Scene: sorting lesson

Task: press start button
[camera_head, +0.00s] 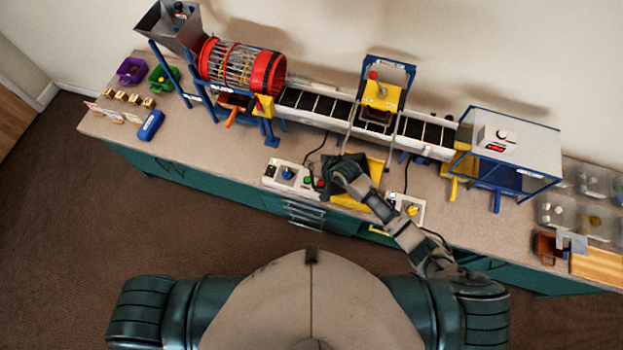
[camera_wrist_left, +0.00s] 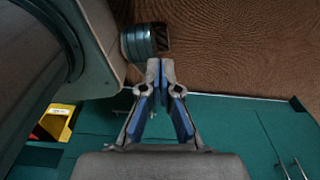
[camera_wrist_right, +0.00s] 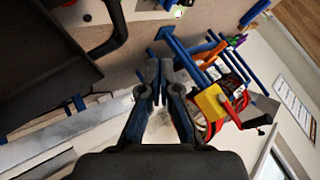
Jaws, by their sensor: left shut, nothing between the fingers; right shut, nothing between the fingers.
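A white control box (camera_head: 284,176) stands at the bench's front edge in the head view. It carries a blue knob (camera_head: 288,173), a green button (camera_head: 308,181) and a red button (camera_head: 320,183). No label is readable, so I cannot tell which is start. My right gripper (camera_head: 338,178) is just right of the red button, over the bench; its fingertips are hard to make out there. My left gripper (camera_wrist_left: 160,68) is shut and empty, facing the floor and teal cabinets.
A red drum (camera_head: 240,66), a conveyor (camera_head: 315,104) and a blue-framed booth (camera_head: 510,150) line the back. A yellow tray (camera_head: 345,200) lies partly under my right arm. A second box (camera_head: 410,208) with a yellow knob is right of it. Bare bench lies left of the control box.

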